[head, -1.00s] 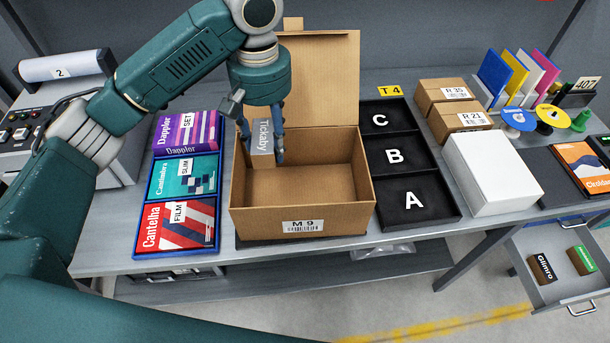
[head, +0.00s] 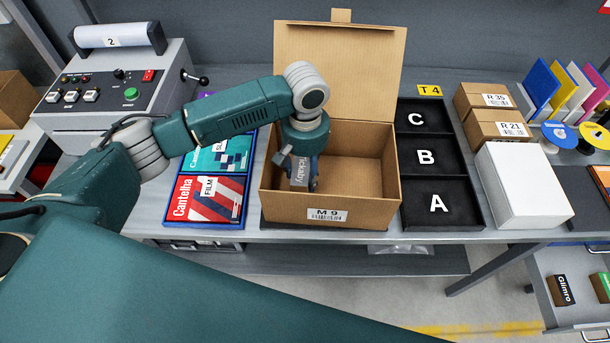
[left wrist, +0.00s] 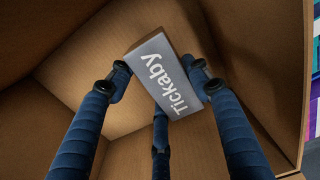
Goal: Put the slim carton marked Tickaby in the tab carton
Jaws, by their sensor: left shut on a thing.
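The slim grey carton marked Tickaby (head: 299,174) is held in my left gripper (head: 302,180), inside the mouth of the open brown tab carton (head: 375,212) labelled M 9. In the left wrist view the Tickaby carton (left wrist: 165,75) sits tilted between the blue fingers of the left gripper (left wrist: 158,88), which touch it on both sides. The brown walls of the tab carton (left wrist: 60,75) surround it there. Part of the carton's floor shows below and beyond it. The tab carton's lid (head: 340,70) stands up at the back. My right gripper is not in view.
Left of the tab carton, a blue tray holds flat boxes, including a red Cantelha box (head: 205,198), partly behind my arm. To its right are black bins marked A, B and C (head: 465,213) and a white box (head: 523,185). A control console (head: 115,90) stands at left.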

